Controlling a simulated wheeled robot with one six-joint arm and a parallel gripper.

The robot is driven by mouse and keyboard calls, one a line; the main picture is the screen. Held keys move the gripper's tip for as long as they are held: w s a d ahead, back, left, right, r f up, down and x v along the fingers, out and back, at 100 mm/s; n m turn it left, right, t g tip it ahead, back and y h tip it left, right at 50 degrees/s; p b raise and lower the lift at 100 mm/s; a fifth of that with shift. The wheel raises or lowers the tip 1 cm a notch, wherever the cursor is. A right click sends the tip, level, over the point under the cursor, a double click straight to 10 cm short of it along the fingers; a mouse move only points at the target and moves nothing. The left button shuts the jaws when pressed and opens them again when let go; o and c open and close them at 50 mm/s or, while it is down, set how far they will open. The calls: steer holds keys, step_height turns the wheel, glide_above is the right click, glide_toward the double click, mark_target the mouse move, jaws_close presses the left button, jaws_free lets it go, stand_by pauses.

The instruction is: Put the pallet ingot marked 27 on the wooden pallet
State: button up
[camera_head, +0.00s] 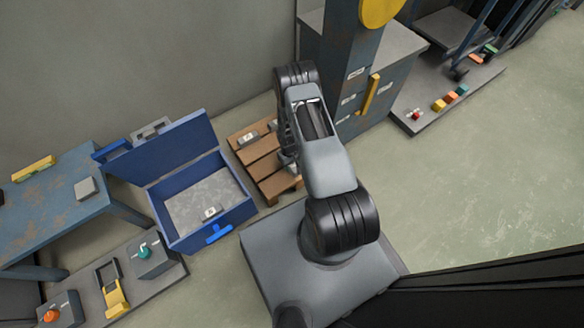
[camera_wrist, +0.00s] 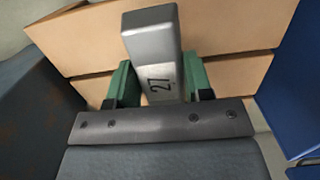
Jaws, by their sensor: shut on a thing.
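The ingot marked 27 (camera_wrist: 151,45) is a grey metal bar between the two green fingers of my gripper (camera_wrist: 160,80) in the wrist view. My gripper is shut on it. The brown slats of the wooden pallet (camera_wrist: 85,45) lie beneath and around it. I cannot tell whether the ingot touches the slats. In the head view the wooden pallet (camera_head: 264,169) stands on the floor between the blue chest and the cabinet. My arm hides its right part, and the held ingot is mostly hidden there. Another grey ingot with a white label (camera_head: 249,137) lies on the pallet's far left.
An open blue chest (camera_head: 245,207) stands left of the pallet, with a labelled ingot (camera_head: 210,213) inside. A blue-grey cabinet (camera_head: 350,102) with a yellow handle stands right of the pallet. A worn blue table (camera_head: 45,215) is at far left. Open floor (camera_head: 480,160) lies to the right.

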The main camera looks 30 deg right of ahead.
mark_target(292, 166)
steer(key=shift+w+d+f, duration=0.25)
steer(key=shift+w+f, duration=0.05)
steer(key=shift+f, duration=0.15)
steer(key=f+b, duration=0.1)
steer(key=f, duration=0.1)
steer(key=f+b, duration=0.1)
steer(key=b, duration=0.1)
steer(key=shift+w+d+f, duration=0.15)
steer(key=shift+w+f, duration=0.05)
steer(key=shift+f, duration=0.15)
steer(key=shift+r, duration=0.1)
